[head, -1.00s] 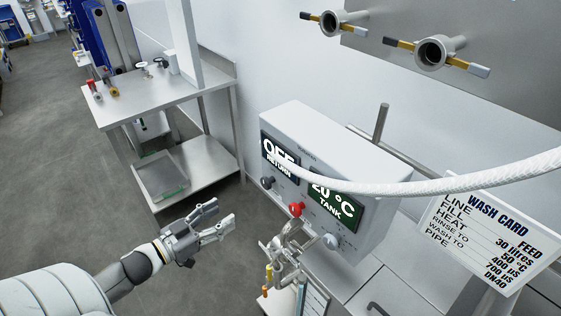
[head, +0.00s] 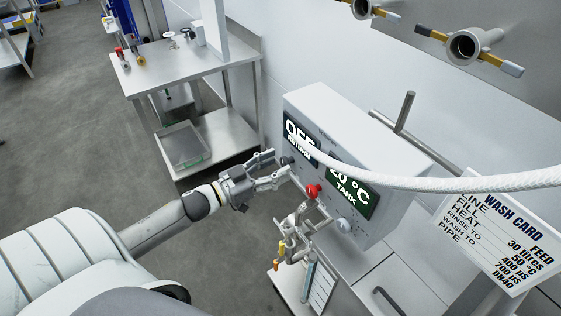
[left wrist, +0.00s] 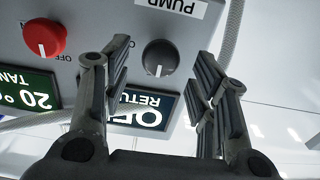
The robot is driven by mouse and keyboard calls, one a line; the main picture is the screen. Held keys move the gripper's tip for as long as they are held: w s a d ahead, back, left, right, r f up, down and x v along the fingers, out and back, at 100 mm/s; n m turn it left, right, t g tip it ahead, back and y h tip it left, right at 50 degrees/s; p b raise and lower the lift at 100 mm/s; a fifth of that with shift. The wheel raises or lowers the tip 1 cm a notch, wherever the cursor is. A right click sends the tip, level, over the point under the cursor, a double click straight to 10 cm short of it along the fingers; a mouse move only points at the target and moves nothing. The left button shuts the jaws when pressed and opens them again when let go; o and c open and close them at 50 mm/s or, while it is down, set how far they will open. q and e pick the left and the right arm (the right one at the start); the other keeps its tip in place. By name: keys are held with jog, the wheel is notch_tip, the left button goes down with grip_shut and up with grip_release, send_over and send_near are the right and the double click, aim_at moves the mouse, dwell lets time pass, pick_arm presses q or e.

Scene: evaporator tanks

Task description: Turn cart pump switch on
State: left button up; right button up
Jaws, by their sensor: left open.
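The grey control box (head: 345,125) carries a black knob (head: 286,160) low on its left front, under a screen (head: 302,136) reading "OFF RETURN". In the left wrist view the knob (left wrist: 160,57) sits beside an upside-down label (left wrist: 178,5) reading "PUMP". Its white pointer line points down in that picture. My left gripper (head: 280,165) is open and empty, its fingertips close to the knob. In the left wrist view the fingers (left wrist: 163,85) stand either side of the knob, without visible contact. My right gripper is not in view.
A red knob (head: 313,190) and a pale knob (head: 343,226) are on the same panel. A metal fitting with yellow handles (head: 292,238) stands just below. A white hose (head: 430,184) crosses before the box. A steel table (head: 185,70) stands behind left.

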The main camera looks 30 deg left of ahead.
pick_arm(q)
jog(key=shift+x, duration=1.1)
jog(key=c, duration=1)
